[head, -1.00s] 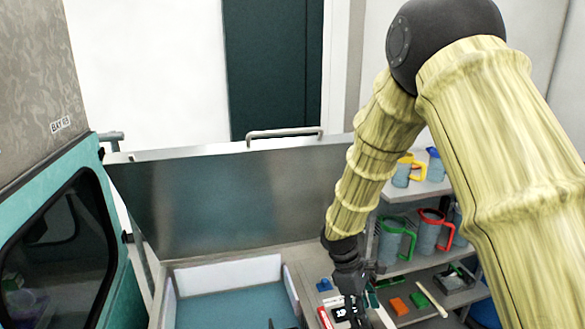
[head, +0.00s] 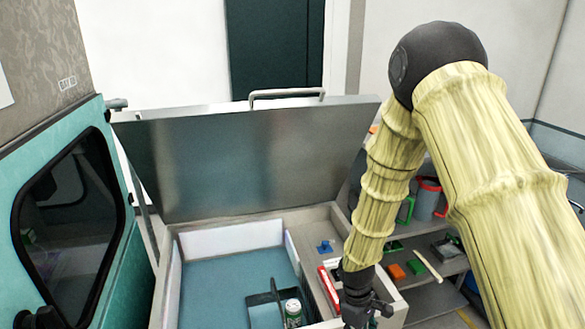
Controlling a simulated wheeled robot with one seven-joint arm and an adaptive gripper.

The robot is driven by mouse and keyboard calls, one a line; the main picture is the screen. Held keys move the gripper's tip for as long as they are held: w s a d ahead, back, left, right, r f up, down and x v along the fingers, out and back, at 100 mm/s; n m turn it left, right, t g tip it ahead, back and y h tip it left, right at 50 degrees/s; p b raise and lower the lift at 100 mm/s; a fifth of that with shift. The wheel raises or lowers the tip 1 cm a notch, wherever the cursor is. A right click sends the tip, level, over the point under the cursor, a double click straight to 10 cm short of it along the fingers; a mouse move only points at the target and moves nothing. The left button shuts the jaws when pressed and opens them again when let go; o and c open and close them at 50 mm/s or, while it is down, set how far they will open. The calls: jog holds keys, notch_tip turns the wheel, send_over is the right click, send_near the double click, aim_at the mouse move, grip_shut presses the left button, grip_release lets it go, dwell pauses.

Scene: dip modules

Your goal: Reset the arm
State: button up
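My arm comes in from the right, and my gripper (head: 366,312) is low in the head view, at the right front of the open chest's side ledge. Its fingers are small, dark and partly cut by the lower edge, so I cannot tell whether they are open or shut. No held object can be made out clearly.
An open chest with a raised metal lid (head: 260,160) has a blue floor (head: 225,285). A red item (head: 328,287) and a blue piece (head: 325,247) lie on the ledge. Shelves (head: 430,265) stand right; a teal door (head: 75,220) is left.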

jog(key=s+f+m+y+b, duration=0.1)
jog(key=s+f+m+b, duration=0.2)
jog(key=s+f, duration=0.55)
jog(key=s+f+m+y+b, duration=0.1)
jog(key=s+f+m+b, duration=0.15)
jog(key=s+f, duration=0.6)
jog(key=s+d+f+m+t+b, duration=0.2)
jog(key=s+d+f+m+b, duration=0.2)
jog(key=s+f, duration=0.6)
jog(key=shift+s+d+h, duration=0.3)
jog(key=shift+d, duration=0.25)
jog(key=shift+m, duration=0.25)
